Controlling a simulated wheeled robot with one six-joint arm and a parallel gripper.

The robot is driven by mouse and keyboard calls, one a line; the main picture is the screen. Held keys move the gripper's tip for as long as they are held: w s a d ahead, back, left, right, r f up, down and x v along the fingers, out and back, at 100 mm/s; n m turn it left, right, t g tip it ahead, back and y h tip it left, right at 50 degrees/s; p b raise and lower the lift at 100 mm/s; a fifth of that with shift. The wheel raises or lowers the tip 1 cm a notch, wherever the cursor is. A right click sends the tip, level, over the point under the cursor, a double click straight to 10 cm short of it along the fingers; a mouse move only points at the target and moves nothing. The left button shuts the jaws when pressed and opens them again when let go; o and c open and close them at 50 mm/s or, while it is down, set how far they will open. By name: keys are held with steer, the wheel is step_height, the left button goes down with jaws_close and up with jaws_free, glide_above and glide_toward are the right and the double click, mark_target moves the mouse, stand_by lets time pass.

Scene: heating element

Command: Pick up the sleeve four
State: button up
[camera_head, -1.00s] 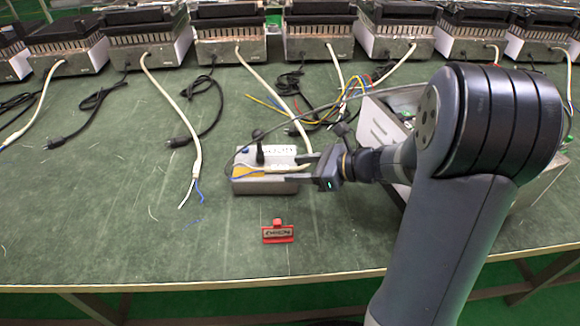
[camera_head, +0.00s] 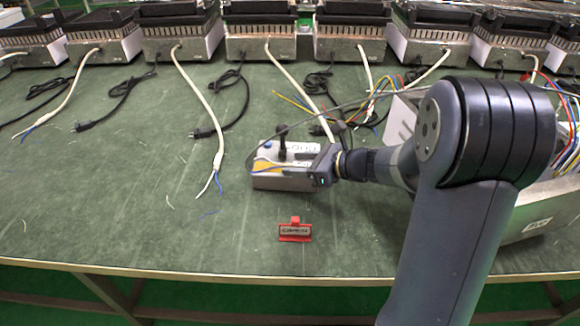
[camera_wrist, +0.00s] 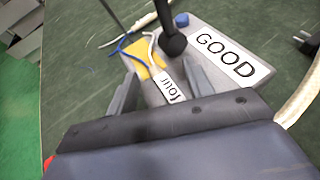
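The sleeve four is a white tag (camera_wrist: 170,84) printed "four", seen upside down in the wrist view. It is on a white cable above a grey box (camera_wrist: 212,22) labelled "GOOD". My gripper (camera_wrist: 160,70) is open, with one finger on each side of the sleeve and gaps visible between them. In the head view my gripper (camera_head: 300,168) is over the right part of the grey box (camera_head: 268,183), and the sleeve is too small to make out there.
A black upright knob (camera_wrist: 173,42) stands on the box close to the fingers. A red sign (camera_head: 295,232) stands on the green table in front. Loose cables (camera_head: 215,160) lie left of the box, and several heater units (camera_head: 262,45) line the back.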

jaws_close()
stand_by(0.3)
